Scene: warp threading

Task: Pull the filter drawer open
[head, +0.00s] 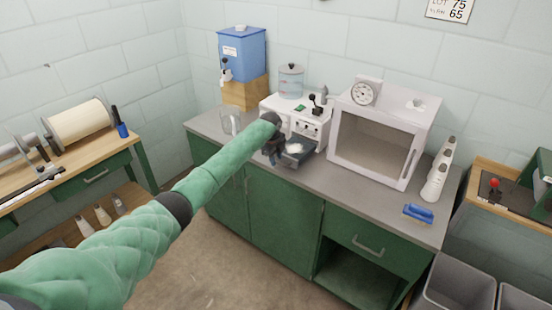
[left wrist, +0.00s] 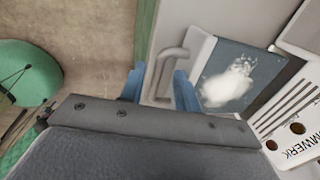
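The filter drawer (head: 297,153) sticks out from the front of the white machine (head: 294,125) on the counter. White fluffy material lies in it. In the left wrist view the drawer (left wrist: 250,62) shows a dark blue-grey inside, with the white clump near its middle. Its grey bent handle (left wrist: 166,69) is on the drawer's front. My left gripper (left wrist: 160,90) has its two blue fingers apart, one on each side of the handle; I cannot tell whether either touches it. In the head view my left gripper (head: 274,150) is at the drawer front, partly hidden by my arm. My right gripper is not in view.
A glass beaker (head: 231,120) stands left of my gripper on the grey counter (head: 339,181). A white oven-like box (head: 378,136) stands close on the machine's right. A blue tank (head: 242,54) is behind. Floor in front of the counter is clear.

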